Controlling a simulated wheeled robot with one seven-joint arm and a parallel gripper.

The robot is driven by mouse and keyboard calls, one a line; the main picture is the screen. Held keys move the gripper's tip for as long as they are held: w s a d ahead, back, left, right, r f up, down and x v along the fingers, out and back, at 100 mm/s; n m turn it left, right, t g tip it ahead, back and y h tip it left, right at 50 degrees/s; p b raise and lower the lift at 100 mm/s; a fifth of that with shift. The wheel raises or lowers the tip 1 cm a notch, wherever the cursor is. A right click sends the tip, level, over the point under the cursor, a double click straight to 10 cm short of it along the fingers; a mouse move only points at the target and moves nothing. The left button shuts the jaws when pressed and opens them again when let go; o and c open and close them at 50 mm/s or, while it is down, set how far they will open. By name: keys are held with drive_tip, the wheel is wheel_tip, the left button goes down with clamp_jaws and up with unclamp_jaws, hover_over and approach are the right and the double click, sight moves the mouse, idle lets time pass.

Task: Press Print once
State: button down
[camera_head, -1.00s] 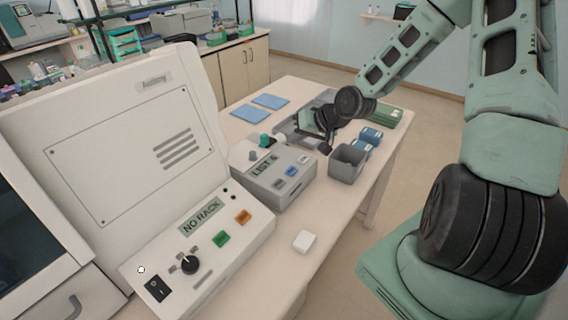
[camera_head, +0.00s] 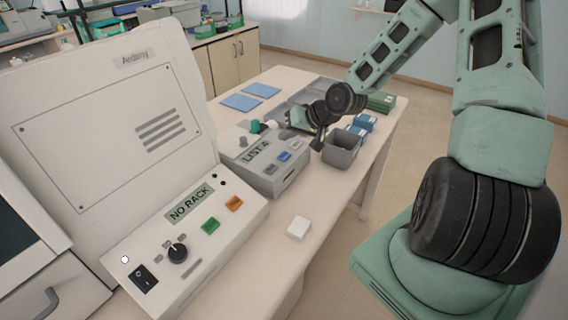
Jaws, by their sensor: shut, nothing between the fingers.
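A grey box with a small display (camera_head: 256,152) stands on the table. The display seems to read LIST and a digit. A grey, a blue and a pale button (camera_head: 297,143) line its sloped front; their captions are too small to read, so I cannot tell which is Print. A green knob (camera_head: 255,126) and a grey knob (camera_head: 243,141) sit on its top. My gripper (camera_head: 301,121) is shut and empty, just behind the box's right end and apparently above it. Its fingertips are hard to make out, and I see no contact with a button.
A large white machine (camera_head: 105,120) with a NO RACK panel (camera_head: 187,203) fills the left. A grey bin (camera_head: 341,155) and blue containers (camera_head: 362,123) stand right of the box. A white block (camera_head: 298,227) lies in front. Blue mats (camera_head: 241,102) lie behind.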

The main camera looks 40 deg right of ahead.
sight(288, 156)
drive_tip(key=shift+f+b, duration=0.9)
drive_tip(key=shift+f, duration=1)
drive_tip(key=shift+f, duration=0.1)
idle(0.4)
drive_tip(key=shift+f, duration=0.3)
drive_tip(key=shift+f, duration=0.35)
idle(0.5)
drive_tip(key=shift+r, duration=0.1)
drive_tip(key=shift+r+p, duration=0.6)
drive_tip(key=shift+r, duration=0.1)
wheel_tip(288, 156, up, 5)
drive_tip(key=p, duration=0.5)
drive_tip(key=shift+r, duration=0.1)
